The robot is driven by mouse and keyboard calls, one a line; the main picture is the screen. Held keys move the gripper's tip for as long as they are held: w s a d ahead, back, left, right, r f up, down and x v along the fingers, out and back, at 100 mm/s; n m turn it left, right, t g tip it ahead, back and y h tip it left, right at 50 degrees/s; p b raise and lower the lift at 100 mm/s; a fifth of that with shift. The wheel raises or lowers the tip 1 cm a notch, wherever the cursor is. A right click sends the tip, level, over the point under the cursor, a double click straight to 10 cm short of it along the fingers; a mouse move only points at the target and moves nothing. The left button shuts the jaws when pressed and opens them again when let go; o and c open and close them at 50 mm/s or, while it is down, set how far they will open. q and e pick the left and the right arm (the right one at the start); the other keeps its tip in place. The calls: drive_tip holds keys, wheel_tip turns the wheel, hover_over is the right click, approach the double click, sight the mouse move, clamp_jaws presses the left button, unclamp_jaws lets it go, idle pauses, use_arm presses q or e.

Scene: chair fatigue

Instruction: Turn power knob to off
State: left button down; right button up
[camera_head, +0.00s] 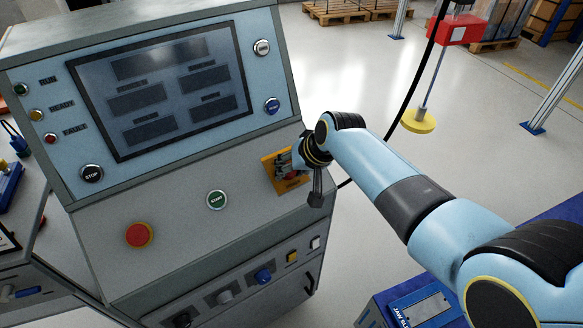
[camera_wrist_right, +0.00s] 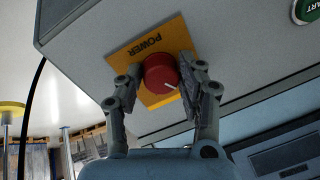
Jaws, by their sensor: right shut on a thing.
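The red power knob (camera_wrist_right: 161,74) sits on a yellow plate (camera_wrist_right: 153,99) marked POWER, which looks upside down in the right wrist view. A white pointer line on the knob points to the lower right of that view. My right gripper (camera_wrist_right: 160,80) has one finger on each side of the knob and is shut on it. In the head view the yellow plate (camera_head: 268,168) is at the right end of the sloped panel. My right gripper (camera_head: 295,165) covers most of the knob there. My left gripper is not in view.
A black cable hangs behind my right arm.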

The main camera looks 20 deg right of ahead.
idle(0.3)
drive_tip(key=o, duration=1.1)
drive_tip(key=shift+o, duration=0.2)
drive_tip(key=v, duration=1.2)
drive_tip(key=shift+s+f, duration=0.1)
